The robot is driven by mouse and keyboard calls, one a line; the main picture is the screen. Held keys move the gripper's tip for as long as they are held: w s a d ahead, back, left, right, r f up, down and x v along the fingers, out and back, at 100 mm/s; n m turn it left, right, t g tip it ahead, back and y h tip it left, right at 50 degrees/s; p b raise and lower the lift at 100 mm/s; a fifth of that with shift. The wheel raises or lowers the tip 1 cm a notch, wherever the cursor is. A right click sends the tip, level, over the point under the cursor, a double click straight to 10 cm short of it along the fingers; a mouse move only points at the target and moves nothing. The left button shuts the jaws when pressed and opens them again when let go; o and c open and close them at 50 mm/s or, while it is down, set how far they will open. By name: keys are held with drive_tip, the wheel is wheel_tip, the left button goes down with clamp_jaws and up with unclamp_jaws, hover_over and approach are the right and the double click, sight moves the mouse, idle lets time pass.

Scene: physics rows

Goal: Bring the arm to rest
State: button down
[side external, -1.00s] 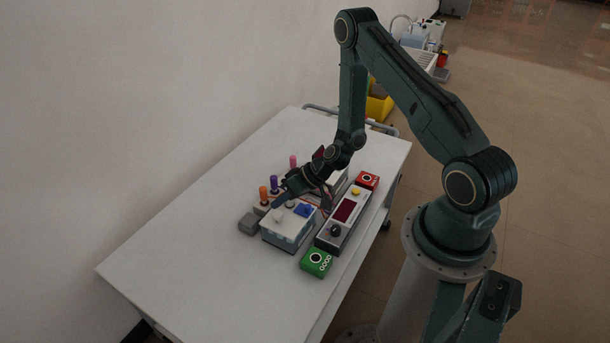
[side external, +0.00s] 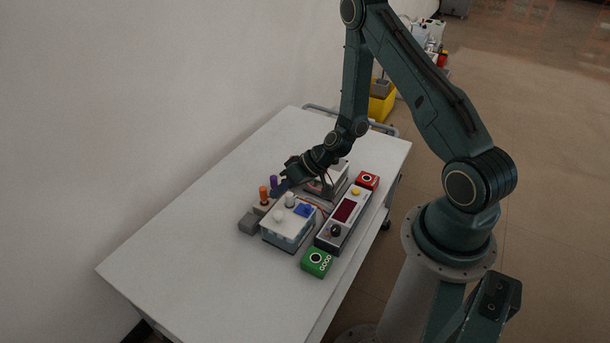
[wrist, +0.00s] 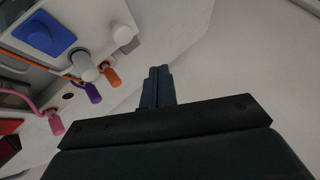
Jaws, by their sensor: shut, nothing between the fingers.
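My gripper (side external: 280,190) is shut and empty. In the side view it is above the bench equipment, near the orange-topped plug (side external: 264,194) and the purple-topped plug (side external: 273,182). In the wrist view its closed fingers (wrist: 157,88) point over a pale bare surface. The white-topped box (side external: 287,224) with a blue part (side external: 304,210) and white knobs is just in front of my gripper. Part of the equipment behind is hidden by my wrist.
A grey panel (side external: 329,236) with a dark red display stands between a green box (side external: 316,263) and a red box (side external: 367,180). The white table (side external: 185,262) is clear at the front left. A pale wall (side external: 130,100) runs along the left. A yellow bin (side external: 381,106) stands beyond the table.

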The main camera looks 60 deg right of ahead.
idle(0.3)
drive_tip(key=s+a+r+n+g+h, duration=0.1)
drive_tip(key=s+a+r+n, duration=0.15)
drive_tip(key=r, duration=0.85)
drive_tip(key=s+a+r+n+g+h, duration=0.1)
drive_tip(key=s+a+r+n+g, duration=0.15)
drive_tip(key=r, duration=0.85)
drive_tip(key=s+r+m+t+h, duration=0.1)
drive_tip(key=s+r, duration=0.5)
drive_tip(key=s, duration=0.3)
drive_tip(key=s+r+m+h, duration=0.2)
drive_tip(key=s+r, duration=0.5)
drive_tip(key=s, duration=0.2)
drive_tip(key=shift+d+t, duration=0.35)
